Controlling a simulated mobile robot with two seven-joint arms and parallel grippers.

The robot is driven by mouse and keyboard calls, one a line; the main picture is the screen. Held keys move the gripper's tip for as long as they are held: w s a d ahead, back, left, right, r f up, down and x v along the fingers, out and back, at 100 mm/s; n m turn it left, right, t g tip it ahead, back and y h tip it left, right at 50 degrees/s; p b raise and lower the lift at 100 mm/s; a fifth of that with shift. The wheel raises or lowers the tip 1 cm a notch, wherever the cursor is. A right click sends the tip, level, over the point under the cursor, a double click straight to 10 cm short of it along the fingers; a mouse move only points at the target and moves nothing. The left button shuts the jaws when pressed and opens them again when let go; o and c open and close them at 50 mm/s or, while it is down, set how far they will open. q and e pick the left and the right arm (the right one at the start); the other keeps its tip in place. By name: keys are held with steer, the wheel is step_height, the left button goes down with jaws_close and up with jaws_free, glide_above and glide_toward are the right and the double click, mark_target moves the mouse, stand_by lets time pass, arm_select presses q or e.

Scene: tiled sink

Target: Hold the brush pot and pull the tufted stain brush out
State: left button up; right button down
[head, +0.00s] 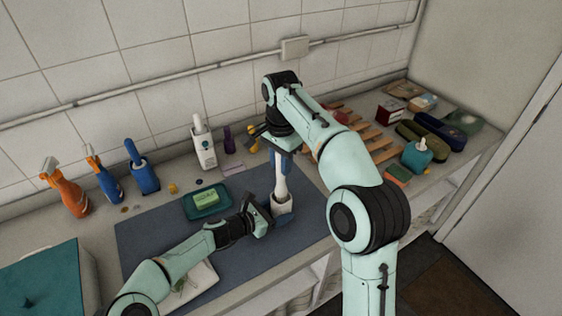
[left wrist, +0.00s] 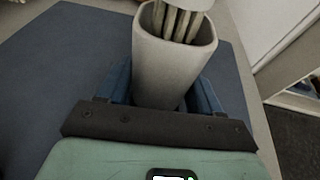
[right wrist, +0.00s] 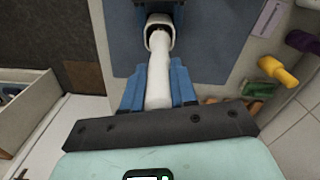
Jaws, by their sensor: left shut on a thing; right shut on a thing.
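The pale brush pot (head: 282,205) stands upright on the dark blue mat, near the mat's right side. My left gripper (head: 268,214) is shut on it from the left, with its blue fingers on both sides of the pot in the left wrist view (left wrist: 168,80). The white stain brush (head: 281,182) is upright above the pot. Its tufts (left wrist: 178,22) reach down into the pot's mouth, their lower ends hidden by the wall. My right gripper (head: 279,163) is shut on the brush's white handle (right wrist: 158,85) from above the pot.
A teal dish with a green sponge (head: 206,199) lies left of the pot. Spray bottles (head: 65,190) and a white dispenser (head: 203,145) stand along the wall. A wooden rack (head: 372,138) and a teal bottle (head: 416,156) are to the right. The mat (head: 150,235) has bare room at left.

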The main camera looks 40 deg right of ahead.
arm_select(q)
steer(key=o, duration=1.1)
steer(key=v, duration=1.2)
steer(key=shift+w+r+p, duration=0.35)
steer(key=shift+r+p, duration=0.05)
steer(key=shift+r, duration=0.3)
steer(key=shift+w+r+p, duration=0.35)
steer(key=shift+w+r, duration=0.05)
steer(key=shift+r, duration=0.25)
steer(key=shift+w+r+p, duration=0.35)
steer(key=shift+r+p, duration=0.05)
steer(key=shift+r, duration=0.3)
arm_select(e)
steer(key=shift+r, duration=1.95)
arm_select(q)
steer(key=shift+s, duration=0.15)
steer(key=shift+f, duration=0.1)
arm_select(e)
steer(key=shift+f, duration=0.1)
